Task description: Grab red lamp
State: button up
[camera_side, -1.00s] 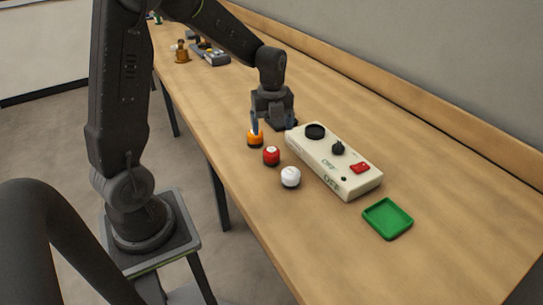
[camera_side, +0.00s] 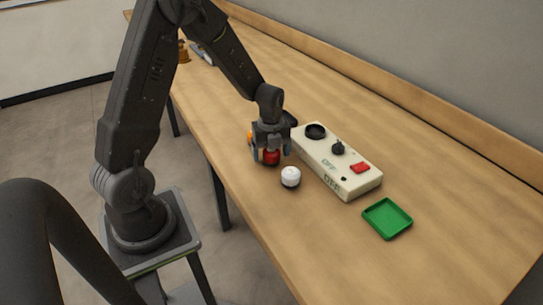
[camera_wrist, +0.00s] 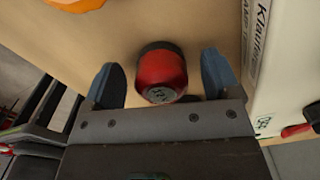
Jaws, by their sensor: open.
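The red lamp (camera_side: 271,157) stands on the wooden table in the side view. In the wrist view the red lamp (camera_wrist: 162,74) shows between the two blue fingertips, with a visible gap on each side. My gripper (camera_side: 270,155) is open and lowered around the lamp; it also shows in the wrist view (camera_wrist: 163,82). The side view shows the lamp partly covered by my fingers.
A white lamp (camera_side: 290,177) stands just in front of my gripper. An orange lamp (camera_side: 250,136) is partly hidden behind it. A cream control box (camera_side: 345,175) lies close on the right. A green tray (camera_side: 387,219) lies beyond it.

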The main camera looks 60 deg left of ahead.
jog(key=shift+c, duration=0.5)
jog(key=c, duration=0.9)
jog(key=shift+c, duration=0.2)
jog(key=shift+r, duration=0.15)
